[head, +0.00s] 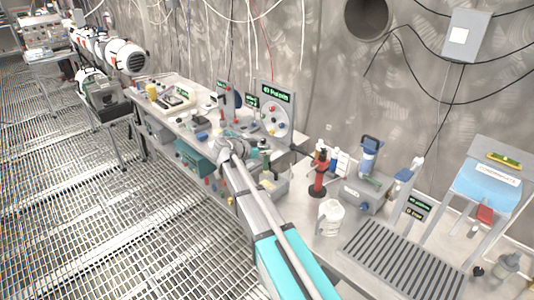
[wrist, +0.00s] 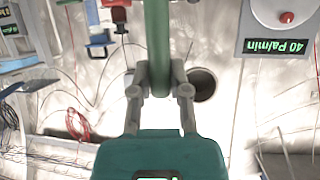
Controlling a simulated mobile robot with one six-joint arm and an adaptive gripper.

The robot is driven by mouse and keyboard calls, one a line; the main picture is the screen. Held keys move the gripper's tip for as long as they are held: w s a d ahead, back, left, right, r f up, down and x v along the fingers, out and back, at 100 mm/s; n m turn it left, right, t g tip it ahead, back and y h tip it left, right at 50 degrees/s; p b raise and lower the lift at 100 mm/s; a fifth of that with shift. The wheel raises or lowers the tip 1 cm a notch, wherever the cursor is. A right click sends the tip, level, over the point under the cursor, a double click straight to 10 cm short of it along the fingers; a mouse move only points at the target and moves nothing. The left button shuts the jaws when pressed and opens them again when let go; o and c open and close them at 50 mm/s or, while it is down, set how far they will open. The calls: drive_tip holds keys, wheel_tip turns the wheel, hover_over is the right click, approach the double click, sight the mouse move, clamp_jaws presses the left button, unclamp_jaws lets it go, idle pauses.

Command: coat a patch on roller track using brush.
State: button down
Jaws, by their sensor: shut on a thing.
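My gripper (wrist: 160,82) is shut on an upright green rod-like handle (wrist: 157,30) in the wrist view. It looks like the brush's handle, but no bristles show, so I cannot be sure. In the head view, my gripper (head: 228,147) is over the middle of the long bench, far from the track, and what it holds is too small to make out there. The roller track (head: 405,262), a grey bed of parallel rollers, lies on the bench at the lower right. I cannot make out a coated patch on it.
A white mug (head: 330,218) stands left of the track. A red stand (head: 319,175) and a blue-topped device (head: 367,160) stand behind it. A raised blue shelf (head: 487,185) is at the right. A round dial panel (head: 277,118) stands near my gripper. Grated floor (head: 130,230) is clear.

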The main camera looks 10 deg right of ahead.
sight(264, 169)
drive_tip(key=shift+d+f+b, duration=0.45)
drive_tip(key=shift+f+b, duration=0.05)
drive_tip(key=shift+f, duration=0.05)
drive_tip(key=shift+r, duration=0.1)
wheel_tip(264, 169, down, 8)
drive_tip(key=b, duration=0.8)
drive_tip(key=shift+p, duration=0.35)
wheel_tip(264, 169, up, 8)
drive_tip(key=p, duration=0.7)
idle(0.6)
